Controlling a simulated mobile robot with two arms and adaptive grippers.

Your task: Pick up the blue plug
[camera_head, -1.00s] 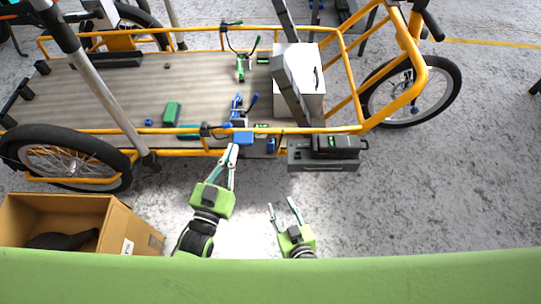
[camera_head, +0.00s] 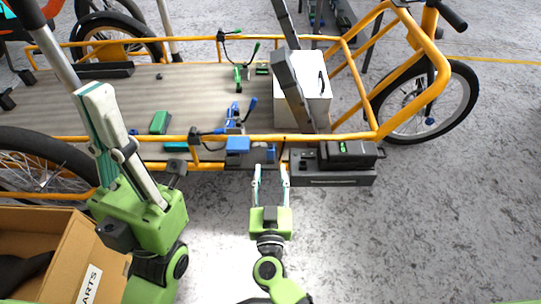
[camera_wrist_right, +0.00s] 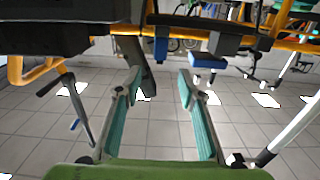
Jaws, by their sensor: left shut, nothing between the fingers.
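A small blue plug (camera_head: 271,152) sits at the bike's near side, just left of a grey box. In the right wrist view, the blue plug (camera_wrist_right: 161,49) hangs ahead, between the lines of the fingers and apart from them. My right gripper (camera_head: 271,169) is open and empty, its fingers pointing at the plug from the near side. It also shows in the right wrist view (camera_wrist_right: 159,78). My left gripper (camera_head: 97,92) is shut and empty, raised at the left in front of the cargo bed.
A larger blue block (camera_head: 238,144) lies just left of the plug by the orange rail. The grey box (camera_head: 333,178) stands to the right. A white box (camera_head: 303,100) is on the cargo bed (camera_head: 100,105). A cardboard box (camera_head: 78,262) is lower left. Floor at the right is clear.

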